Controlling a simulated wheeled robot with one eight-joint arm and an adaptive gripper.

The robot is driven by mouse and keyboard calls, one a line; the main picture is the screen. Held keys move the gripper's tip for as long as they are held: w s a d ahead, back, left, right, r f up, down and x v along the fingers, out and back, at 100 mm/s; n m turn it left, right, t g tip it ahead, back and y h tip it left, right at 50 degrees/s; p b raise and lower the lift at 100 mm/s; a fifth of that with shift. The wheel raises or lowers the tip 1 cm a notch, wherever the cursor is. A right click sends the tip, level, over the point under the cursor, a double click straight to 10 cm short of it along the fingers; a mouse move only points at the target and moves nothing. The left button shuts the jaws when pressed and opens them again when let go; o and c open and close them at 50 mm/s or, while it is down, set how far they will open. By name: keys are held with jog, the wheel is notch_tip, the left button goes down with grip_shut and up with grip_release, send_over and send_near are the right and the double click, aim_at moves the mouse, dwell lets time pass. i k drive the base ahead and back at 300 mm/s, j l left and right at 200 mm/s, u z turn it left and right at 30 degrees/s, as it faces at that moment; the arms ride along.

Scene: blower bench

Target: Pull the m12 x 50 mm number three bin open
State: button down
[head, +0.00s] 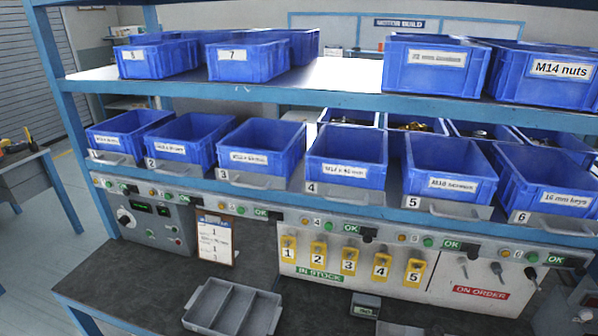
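The number three bin (285,162) is a blue open-top bin on the middle shelf in the head view, third from the left. Its white front label (248,158) is too blurred to read fully. Below the label is a grey front plate with a 3 and a pull handle (250,183). The bin's front is in line with its neighbours in the row, and its inside looks empty from here. My gripper cannot be made out in this view.
Bin 2 (205,152) and bin 4 (345,170) flank it closely. The upper shelf edge (330,99) runs above the row. Below are a control panel, yellow numbered tags (318,251) and a grey divided tray (232,308) on the dark bench.

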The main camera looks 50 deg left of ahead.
aim_at(260, 154)
jog(key=u, duration=2.35)
jog(key=i+l+z, duration=0.2)
jog(key=z, duration=0.3)
jog(key=i+j+u, duration=0.2)
jog(key=k+l+z, duration=0.2)
